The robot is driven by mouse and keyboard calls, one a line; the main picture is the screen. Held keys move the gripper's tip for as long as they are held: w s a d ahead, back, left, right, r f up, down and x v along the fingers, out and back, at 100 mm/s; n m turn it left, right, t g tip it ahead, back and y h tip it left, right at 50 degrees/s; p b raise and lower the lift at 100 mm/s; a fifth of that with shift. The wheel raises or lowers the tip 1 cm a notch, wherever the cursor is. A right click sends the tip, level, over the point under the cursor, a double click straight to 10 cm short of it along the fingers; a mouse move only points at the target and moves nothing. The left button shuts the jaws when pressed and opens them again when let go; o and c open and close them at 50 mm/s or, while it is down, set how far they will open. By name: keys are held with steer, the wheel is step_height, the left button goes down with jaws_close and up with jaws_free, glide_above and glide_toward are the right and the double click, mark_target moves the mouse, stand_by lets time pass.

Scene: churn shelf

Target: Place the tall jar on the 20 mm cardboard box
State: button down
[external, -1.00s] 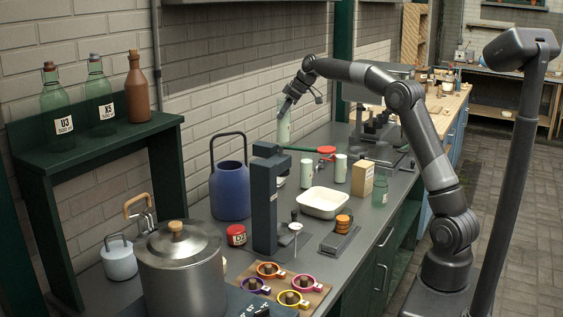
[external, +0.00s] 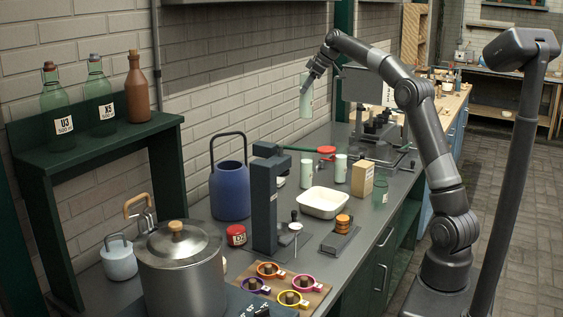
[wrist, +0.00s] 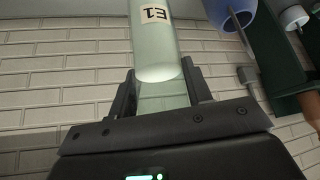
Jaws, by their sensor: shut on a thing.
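The tall jar (external: 306,98) is a pale green cylinder, held upright or nearly so in the air above the back of the counter. In the wrist view the jar (wrist: 156,45) shows a label reading E1 upside down and sits between the two fingers. My gripper (external: 313,74) is shut on the jar near its upper part; in the wrist view the gripper (wrist: 160,90) has a finger on each side of it. A tan cardboard box (external: 362,179) with a small label, too small to read, stands on the counter below and to the right of the jar.
Two shorter pale green jars (external: 341,168) (external: 307,173) stand left of the box. A white tray (external: 323,200) lies in front, and a green glass (external: 380,189) stands right of the box. A dark grey stand (external: 265,205) and blue pot (external: 230,188) are to the left.

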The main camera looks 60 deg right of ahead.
steer(key=s+d, duration=0.4)
steer(key=s, duration=0.7)
steer(key=s+d, duration=0.4)
steer(key=s, duration=0.7)
steer(key=s+d, duration=0.3)
steer(key=s, duration=0.9)
steer(key=w+x, duration=0.1)
steer(key=x, duration=1.9)
steer(key=shift+w+r, duration=0.15)
steer(key=shift+w, duration=0.2)
steer(key=c, duration=0.7)
jaws_free()
